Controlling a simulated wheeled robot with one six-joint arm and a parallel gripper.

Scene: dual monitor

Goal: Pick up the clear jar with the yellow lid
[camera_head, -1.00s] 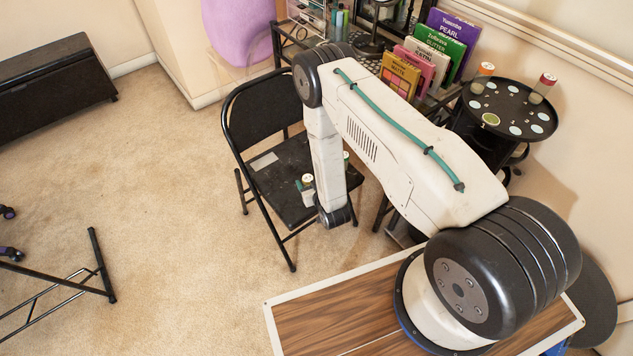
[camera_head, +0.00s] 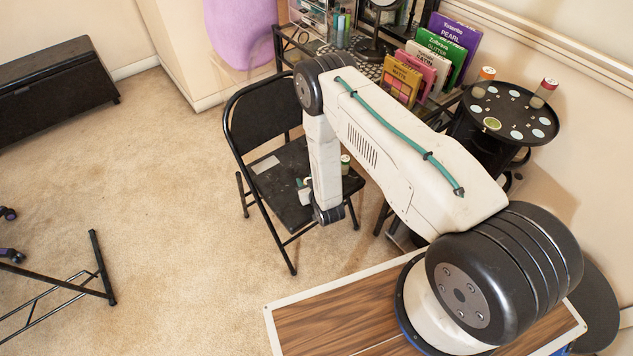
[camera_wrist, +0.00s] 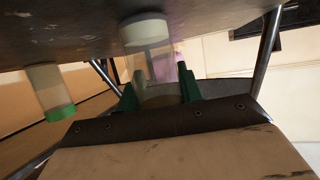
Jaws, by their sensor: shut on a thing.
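My gripper (camera_head: 301,185) is low over the black chair seat, partly hidden by my forearm. In the wrist view its green fingers (camera_wrist: 158,90) are shut on a clear jar (camera_wrist: 150,62), around its lid end. The jar's pale lower end (camera_wrist: 145,32) is close to the seat; I cannot tell whether it touches. The lid between the fingers looks dull yellowish and is shaded. In the head view the held jar is mostly hidden. A second jar with a green lid (camera_wrist: 60,112) stands on the seat, apart from the gripper; it also shows in the head view (camera_head: 346,165).
The folding chair (camera_head: 262,125) has its backrest on the left. Behind it, a shelf holds upright makeup boxes (camera_head: 402,80). A round black tray table (camera_head: 515,108) with two bottles stands at right. Carpet (camera_head: 170,230) left of the chair is clear.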

